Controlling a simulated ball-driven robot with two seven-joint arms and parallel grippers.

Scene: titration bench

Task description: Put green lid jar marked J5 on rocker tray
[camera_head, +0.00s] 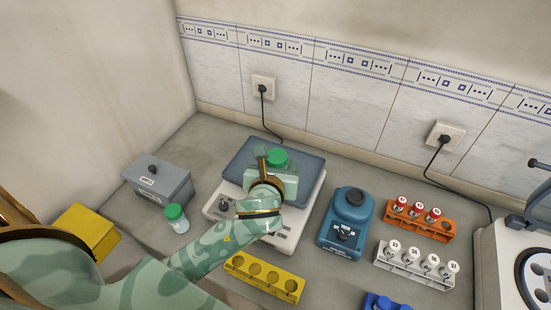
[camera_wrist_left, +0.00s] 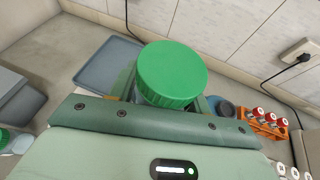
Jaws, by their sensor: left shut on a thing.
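A green-lid jar (camera_head: 278,158) is in my left gripper (camera_head: 269,163), which is shut on it. In the wrist view the green lid (camera_wrist_left: 171,73) stands up between the fingers, and the jar body is mostly hidden. The jar's marking cannot be read. The rocker has a white base and a flat blue-grey tray (camera_head: 243,156); the tray also shows in the wrist view (camera_wrist_left: 99,69). Gripper and jar are over the tray in the head view; whether the jar touches it cannot be told. My right gripper is not in view.
Another green-lid jar (camera_head: 177,219) stands left of the rocker, near a grey box (camera_head: 160,182) and a yellow box (camera_head: 88,231). A yellow rack (camera_head: 264,278) is in front. A blue mixer (camera_head: 345,218), orange rack (camera_head: 418,219) and white rack (camera_head: 414,266) are to the right.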

